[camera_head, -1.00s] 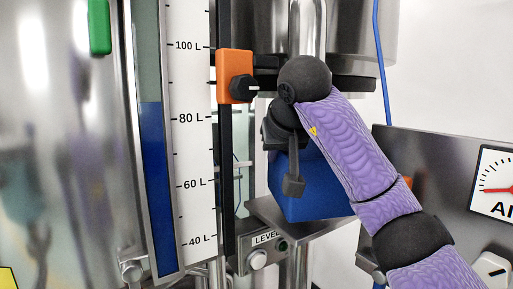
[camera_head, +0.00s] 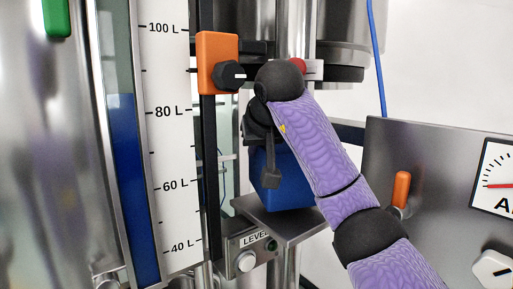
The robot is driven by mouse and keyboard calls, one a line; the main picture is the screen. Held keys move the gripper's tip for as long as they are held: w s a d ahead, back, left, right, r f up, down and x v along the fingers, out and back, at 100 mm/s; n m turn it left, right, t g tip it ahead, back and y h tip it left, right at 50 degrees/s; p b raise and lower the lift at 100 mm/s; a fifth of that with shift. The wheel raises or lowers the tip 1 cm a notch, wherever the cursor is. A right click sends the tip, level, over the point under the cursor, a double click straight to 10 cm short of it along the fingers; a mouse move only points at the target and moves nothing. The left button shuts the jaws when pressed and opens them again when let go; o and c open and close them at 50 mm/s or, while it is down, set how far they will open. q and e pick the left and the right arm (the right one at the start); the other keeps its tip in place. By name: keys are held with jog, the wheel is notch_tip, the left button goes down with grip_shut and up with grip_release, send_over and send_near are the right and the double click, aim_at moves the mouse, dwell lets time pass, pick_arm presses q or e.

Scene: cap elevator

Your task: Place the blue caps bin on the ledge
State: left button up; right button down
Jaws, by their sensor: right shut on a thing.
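The blue caps bin (camera_head: 283,182) is at the middle of the head view, held by my right gripper (camera_head: 271,170). The gripper is shut on the bin's near, upper side, and my purple right arm hides part of the bin. The grey metal ledge (camera_head: 300,225) lies directly below the bin. The bin's bottom is at or just above the ledge top; I cannot tell whether they touch. My left gripper is not in view.
A level gauge (camera_head: 172,130) with an orange slider (camera_head: 215,62) stands left of the bin. A LEVEL box (camera_head: 250,250) sits below the ledge. A metal panel (camera_head: 430,180) with an orange lever (camera_head: 401,189) is to the right. A metal vessel overhangs behind.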

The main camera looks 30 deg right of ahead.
jog(key=shift+w+d+f, duration=0.1)
jog(key=shift+w+f, duration=0.1)
jog(key=shift+f, duration=0.05)
jog(key=shift+s+f, duration=0.25)
jog(key=shift+s, duration=0.1)
jog(key=c, duration=0.8)
grip_release()
jog(key=shift+w, duration=0.2)
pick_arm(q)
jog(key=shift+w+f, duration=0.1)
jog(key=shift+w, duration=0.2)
pick_arm(e)
jog(key=shift+s, duration=0.1)
jog(key=shift+r, duration=0.15)
pick_arm(q)
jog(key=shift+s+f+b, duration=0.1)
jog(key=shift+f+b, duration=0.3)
jog(key=shift+b, duration=0.1)
pick_arm(e)
jog(key=v, duration=1.2)
jog(key=shift+r, duration=0.4)
